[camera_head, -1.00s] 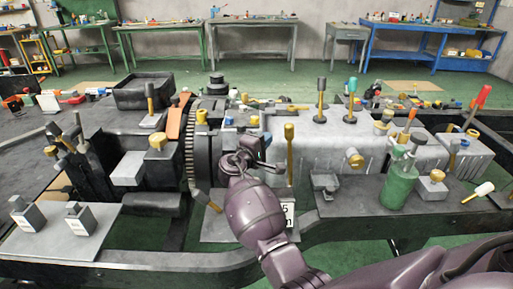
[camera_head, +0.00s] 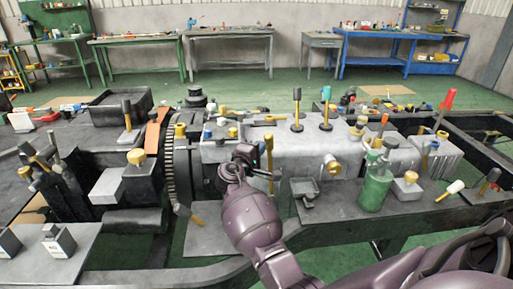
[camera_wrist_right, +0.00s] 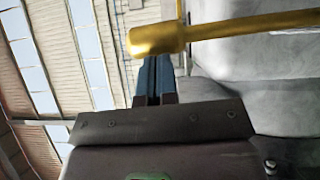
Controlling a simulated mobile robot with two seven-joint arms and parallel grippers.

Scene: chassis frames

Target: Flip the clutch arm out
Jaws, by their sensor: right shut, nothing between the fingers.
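An upright lever with a yellow handle (camera_head: 269,158) stands at the front of the grey engine block, just right of my right gripper (camera_head: 255,152). It appears to be the clutch arm, though nothing labels it. In the right wrist view, a yellow rod with a thick rounded end (camera_wrist_right: 157,39) crosses just beyond the fingertips of the right gripper (camera_wrist_right: 154,62). The fingers are shut with nothing between them. Whether they touch the rod I cannot tell. A grey lever with a yellow tip (camera_head: 187,212) slants down beside the toothed wheel. My left gripper is not in view.
The toothed wheel (camera_head: 172,175) is left of my right arm. A green bottle (camera_head: 375,185) stands on the right ledge. Dark chassis rails (camera_head: 330,232) run along the front. Workbenches line the far wall.

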